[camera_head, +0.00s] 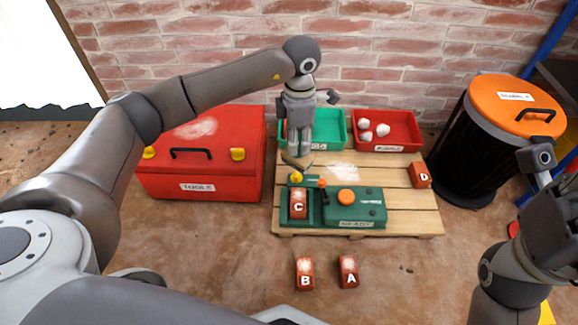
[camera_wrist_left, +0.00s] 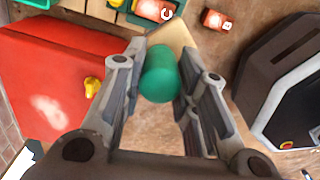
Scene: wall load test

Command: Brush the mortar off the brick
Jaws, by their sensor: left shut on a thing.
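My left gripper (camera_head: 294,163) points down above the back left of the green tester. In the left wrist view its fingers (camera_wrist_left: 163,90) are shut on the green handle (camera_wrist_left: 158,75) of a brush with tan bristles (camera_wrist_left: 178,38). Brick C (camera_head: 298,203) sits in the left bay of the tester (camera_head: 355,215); it also shows in the left wrist view (camera_wrist_left: 150,10). Brick B (camera_head: 305,272) and brick A (camera_head: 348,270) lie on the floor in front. Brick D (camera_head: 420,175) lies on the pallet's right side. My right gripper (camera_head: 541,165) is at the right edge, its fingers unclear.
The wooden pallet (camera_head: 405,222) carries the tester. Behind stand a green bin (camera_head: 328,128) and a red bin (camera_head: 385,140) with white lumps. A red toolbox (camera_head: 210,150) stands left, a black barrel with orange lid (camera_head: 465,145) right. The front floor is mostly clear.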

